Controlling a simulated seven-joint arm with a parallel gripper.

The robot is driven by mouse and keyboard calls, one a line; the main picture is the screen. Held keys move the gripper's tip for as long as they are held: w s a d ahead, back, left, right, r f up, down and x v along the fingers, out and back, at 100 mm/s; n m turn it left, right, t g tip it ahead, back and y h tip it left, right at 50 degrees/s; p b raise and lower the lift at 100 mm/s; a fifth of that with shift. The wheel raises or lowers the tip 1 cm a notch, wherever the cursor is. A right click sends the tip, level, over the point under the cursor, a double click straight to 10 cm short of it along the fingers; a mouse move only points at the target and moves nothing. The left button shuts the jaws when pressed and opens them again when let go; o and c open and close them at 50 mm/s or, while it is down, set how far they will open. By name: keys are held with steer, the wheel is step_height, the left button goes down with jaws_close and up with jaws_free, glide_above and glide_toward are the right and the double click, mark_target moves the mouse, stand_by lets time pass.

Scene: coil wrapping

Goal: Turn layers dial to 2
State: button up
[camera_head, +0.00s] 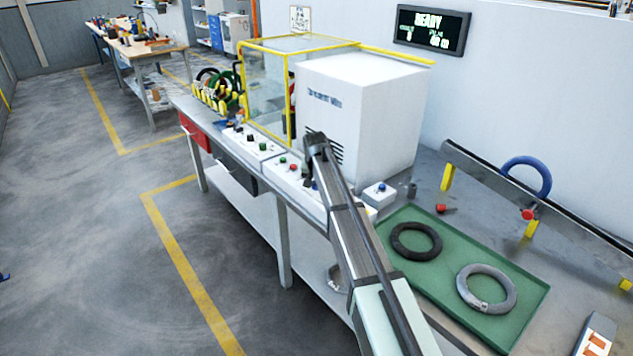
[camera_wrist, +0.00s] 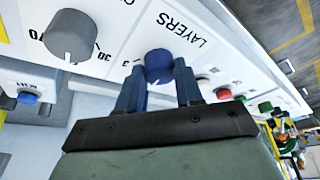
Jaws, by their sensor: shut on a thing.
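The layers dial (camera_wrist: 158,63) is a blue round knob on a white panel (camera_wrist: 120,20), with the word LAYERS printed beside it. My gripper (camera_wrist: 160,74) has its two blue fingers on either side of the knob, shut on it. The dial's pointer and most of its scale marks are hidden or too small to read, so its setting cannot be told. In the head view my arm reaches over the tray to the control panel (camera_head: 265,151) in front of the white machine (camera_head: 362,110). There, the arm hides the dial.
A grey knob (camera_wrist: 72,36) sits beside the dial. Red (camera_wrist: 223,93) and green (camera_wrist: 266,106) buttons lie on the other side. A green tray (camera_head: 450,262) holds a black coil (camera_head: 416,254) and a grey coil (camera_head: 508,290). The wall display (camera_head: 432,29) reads READY.

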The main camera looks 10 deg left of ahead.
steer(key=shift+s, duration=0.1)
steer(key=o, duration=1)
steer(key=v, duration=1.3)
steer(key=shift+r, duration=0.35)
